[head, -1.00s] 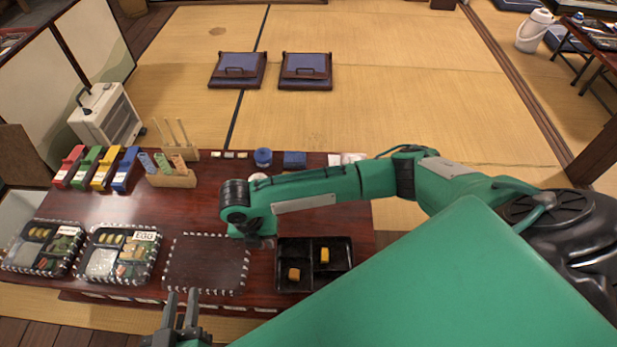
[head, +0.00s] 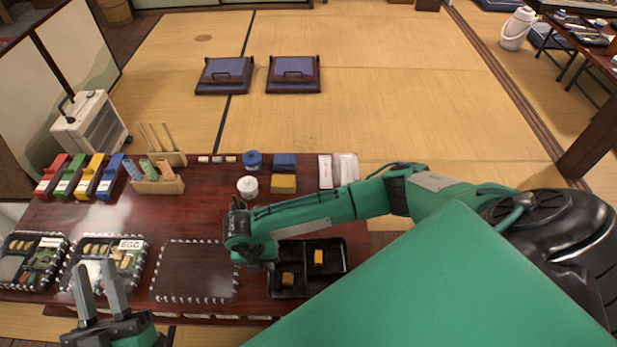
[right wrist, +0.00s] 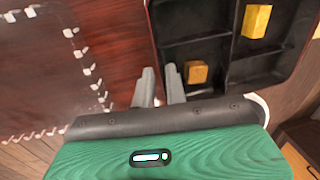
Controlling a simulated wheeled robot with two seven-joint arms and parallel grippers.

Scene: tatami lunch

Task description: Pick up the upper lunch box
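A black lunch box (head: 343,262) with compartments and two yellow-brown pieces stands at the table's front right. It shows large in the right wrist view (right wrist: 215,50); I cannot tell whether another box lies under it. My right gripper's fingers (right wrist: 160,85) are a little apart at its left wall. The wall runs up to the gap; contact is unclear. In the head view my right arm hides the box's left part. Two filled lunch boxes, one labelled EGG (head: 130,244) and one farther left (head: 35,238), have dashed rims. My left gripper (head: 99,285) is open and empty before the EGG box.
A dark dashed-rim rectangle (head: 197,270) lies left of the black box. Coloured holders (head: 85,178), a wooden stand (head: 158,183), a white round container (head: 248,187) and a yellow block (head: 283,183) stand farther back. The middle of the dark table (head: 195,218) is clear.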

